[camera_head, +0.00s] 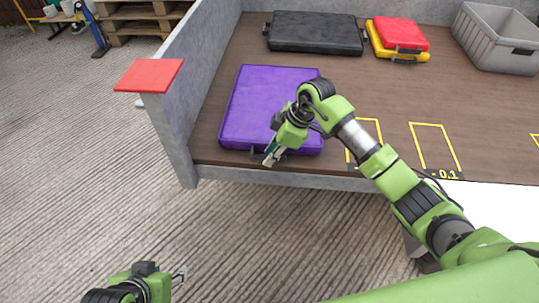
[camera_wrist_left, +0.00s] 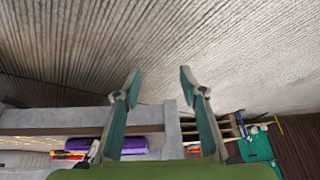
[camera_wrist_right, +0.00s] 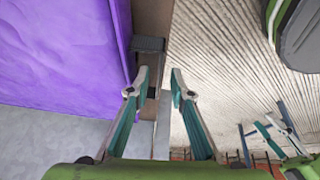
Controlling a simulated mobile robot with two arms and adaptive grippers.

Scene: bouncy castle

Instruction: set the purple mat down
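The purple mat (camera_head: 255,100) lies on the brown wooden platform (camera_head: 225,60), near its front left corner. Its large side fills the left of the right wrist view (camera_wrist_right: 55,60). My right gripper (camera_head: 270,157) is at the mat's front edge, beside its dark handle (camera_wrist_right: 148,45). In the right wrist view its fingers (camera_wrist_right: 160,75) are apart, with a visible gap and nothing clearly clamped; the handle is partly hidden behind one finger. My left gripper (camera_head: 180,281) is away from the mat, over the ground at the lower left. Its fingers (camera_wrist_left: 159,75) are open and empty.
A black case (camera_head: 315,32), stacked red and yellow cases (camera_head: 400,35) and a grey crate (camera_head: 495,40) stand at the platform's back. Yellow outlines (camera_head: 435,148) mark bare platform to the right.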

